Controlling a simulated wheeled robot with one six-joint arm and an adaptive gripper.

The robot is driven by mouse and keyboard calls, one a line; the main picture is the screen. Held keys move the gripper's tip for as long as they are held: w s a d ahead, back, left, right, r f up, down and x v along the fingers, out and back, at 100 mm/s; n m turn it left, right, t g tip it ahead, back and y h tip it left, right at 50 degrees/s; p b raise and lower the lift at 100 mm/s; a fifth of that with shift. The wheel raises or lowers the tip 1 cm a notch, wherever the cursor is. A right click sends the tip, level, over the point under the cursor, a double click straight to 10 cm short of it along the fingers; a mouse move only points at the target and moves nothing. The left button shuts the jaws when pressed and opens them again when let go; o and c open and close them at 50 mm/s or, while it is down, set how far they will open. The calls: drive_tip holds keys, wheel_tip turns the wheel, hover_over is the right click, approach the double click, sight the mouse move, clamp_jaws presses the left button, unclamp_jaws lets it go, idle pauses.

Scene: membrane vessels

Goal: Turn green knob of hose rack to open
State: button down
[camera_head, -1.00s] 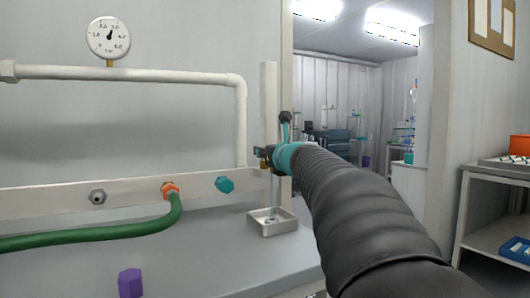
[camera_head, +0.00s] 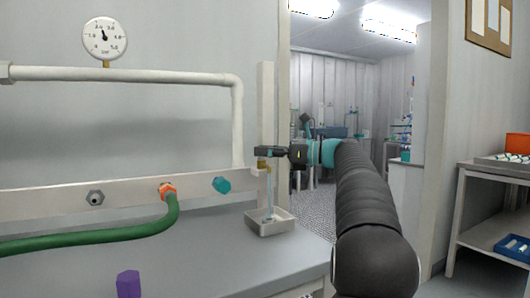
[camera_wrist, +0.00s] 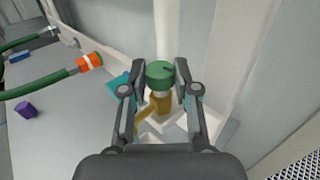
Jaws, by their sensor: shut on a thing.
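The green knob (camera_wrist: 160,73) sits on top of a brass valve (camera_wrist: 160,103) in the wrist view. My gripper (camera_wrist: 159,70) is shut on the knob, with one finger on each side of it. In the head view my gripper (camera_head: 268,151) reaches in from the right at the valve, beside the white upright post. The fingers hide the knob there. A pale blue stream (camera_head: 269,190) runs down from the brass valve into a small white basin (camera_head: 283,224). The rack's white rail (camera_head: 60,202) runs along the wall to the left.
A green hose (camera_head: 100,239) with an orange coupling (camera_head: 167,191) is on the rail. A teal fitting (camera_head: 221,184) and a grey one (camera_head: 96,197) flank it. A purple block (camera_head: 128,284) stands on the bench. A pressure gauge (camera_head: 105,36) tops the white pipe.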

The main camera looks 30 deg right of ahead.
drive_tip(key=shift+w+d+r+n+g+y, duration=0.1)
drive_tip(key=shift+w+n+g+y, duration=0.05)
drive_tip(key=shift+n+g+y, duration=0.7)
drive_tip(key=shift+w+d+r+n+g+y, duration=0.1)
drive_tip(key=shift+n+g+y, duration=0.45)
drive_tip(key=shift+g, duration=0.5)
drive_tip(key=shift+n, duration=0.3)
drive_tip(key=shift+f+g, duration=0.25)
drive_tip(key=shift+g, duration=0.25)
drive_tip(key=c, duration=0.8)
unclamp_jaws()
drive_tip(key=shift+c, duration=0.2)
drive_tip(key=shift+s, duration=0.1)
drive_tip(key=shift+r+t, duration=0.25)
drive_tip(key=shift+t, duration=0.15)
drive_tip(key=shift+s+a+f+m+t+h, duration=0.15)
drive_tip(key=shift+m+t+h, duration=0.35)
drive_tip(key=shift+m+t, duration=0.25)
